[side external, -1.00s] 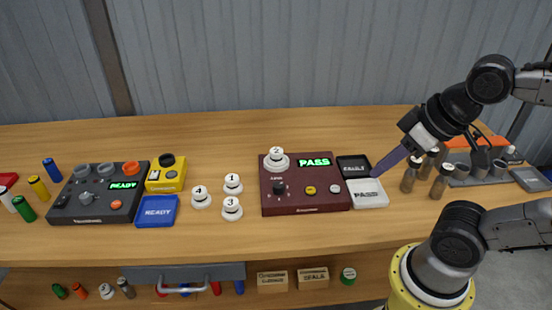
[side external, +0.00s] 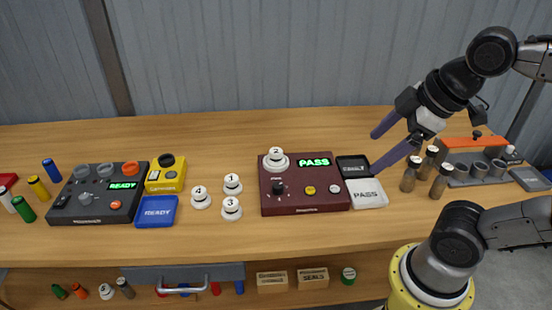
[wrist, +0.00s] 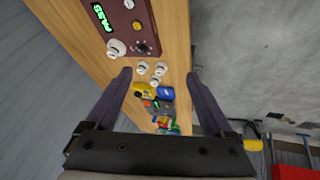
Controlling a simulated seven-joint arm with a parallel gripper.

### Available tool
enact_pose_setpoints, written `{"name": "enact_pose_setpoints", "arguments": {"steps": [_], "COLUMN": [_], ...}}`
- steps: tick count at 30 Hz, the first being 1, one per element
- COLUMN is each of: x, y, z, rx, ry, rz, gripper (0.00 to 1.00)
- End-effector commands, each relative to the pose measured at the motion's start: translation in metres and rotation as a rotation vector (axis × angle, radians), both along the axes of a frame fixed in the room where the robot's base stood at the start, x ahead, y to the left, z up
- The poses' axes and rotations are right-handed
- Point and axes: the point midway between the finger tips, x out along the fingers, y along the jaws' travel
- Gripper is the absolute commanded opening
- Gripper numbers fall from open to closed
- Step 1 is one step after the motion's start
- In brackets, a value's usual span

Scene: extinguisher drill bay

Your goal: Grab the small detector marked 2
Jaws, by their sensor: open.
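The small white detector marked 2 (side external: 276,157) sits on a round pad on the upper left of the dark red tester box (side external: 306,202), whose green display reads PASS. It also shows in the wrist view (wrist: 115,48), beside the green display. My gripper (side external: 372,152) is open and empty, with its two purple fingers spread and pointing left, to the right of the tester above the trays. In the wrist view my gripper (wrist: 160,76) shows both fingers wide apart with nothing between them up close.
White detectors marked 4 (side external: 200,197), 1 (side external: 232,184) and 3 (side external: 231,209) stand left of the tester. A black tray (side external: 353,159) and a white PASS tray (side external: 366,193) lie right of it. Several brown-bodied bottles (side external: 409,177) stand below my gripper.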

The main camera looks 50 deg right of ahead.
Motion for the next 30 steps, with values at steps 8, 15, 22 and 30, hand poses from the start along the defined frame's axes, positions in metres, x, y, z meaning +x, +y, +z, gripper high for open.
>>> {"name": "enact_pose_setpoints", "arguments": {"steps": [8,15,22,30], "x": [0.09,0.188,0.273,0.328], "y": [-0.012,-0.035,-0.068,-0.104], "z": [0.06,0.063,0.017,-0.068], "rx": [-0.298,-0.439,-0.457,-0.364], "ry": [0.081,0.19,0.29,0.394], "rz": [0.551,0.938,1.177,1.207], "gripper": [0.86,0.86,0.86,0.86]}}
